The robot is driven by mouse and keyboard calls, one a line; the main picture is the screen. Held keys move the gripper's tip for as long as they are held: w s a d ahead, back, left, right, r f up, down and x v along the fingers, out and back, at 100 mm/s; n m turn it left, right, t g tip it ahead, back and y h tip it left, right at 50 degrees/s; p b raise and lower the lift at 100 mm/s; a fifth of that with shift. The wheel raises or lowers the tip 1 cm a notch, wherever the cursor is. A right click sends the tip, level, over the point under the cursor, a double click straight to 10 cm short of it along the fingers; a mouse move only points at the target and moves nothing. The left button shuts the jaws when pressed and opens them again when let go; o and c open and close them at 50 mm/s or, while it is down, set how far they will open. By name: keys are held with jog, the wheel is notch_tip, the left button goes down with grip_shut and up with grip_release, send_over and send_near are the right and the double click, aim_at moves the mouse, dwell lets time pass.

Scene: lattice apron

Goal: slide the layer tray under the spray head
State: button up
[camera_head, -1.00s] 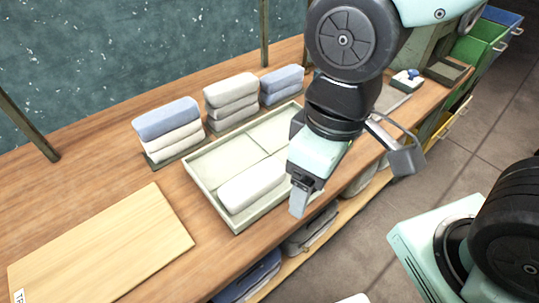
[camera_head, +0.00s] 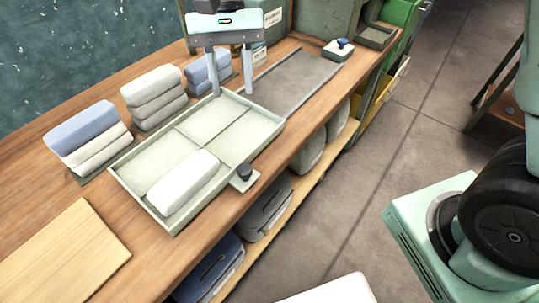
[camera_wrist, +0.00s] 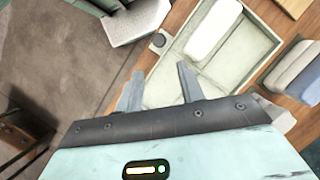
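The layer tray (camera_head: 136,190) is a shallow pale green tray on the wooden bench, with divided compartments. A white folded cloth (camera_head: 183,180) lies in its near compartment; the others look empty. A small tab with a black knob (camera_head: 245,171) sits at its front side. In the wrist view the tray (camera_wrist: 246,68) and knob (camera_wrist: 158,41) show beyond the fingers. My gripper (camera_head: 232,94) is open and empty, fingers pointing down at the tray's far end; whether they touch it I cannot tell. I cannot clearly make out the spray head; a green housing (camera_head: 323,18) stands behind.
Folded stacks, blue-topped (camera_head: 80,128), pale (camera_head: 154,92) and blue (camera_head: 207,72), line the tray's back side. A wooden board (camera_head: 60,255) lies at the near left.

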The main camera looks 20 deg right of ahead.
jog(key=p, duration=0.1)
send_near(245, 167)
jog(key=shift+m, duration=0.3)
jog(key=x, duration=0.8)
jog(key=shift+s+a+f, duration=0.1)
jog(key=shift+s+f, duration=0.1)
jog(key=shift+f, duration=0.05)
jog(key=shift+w, duration=0.1)
grip_shut()
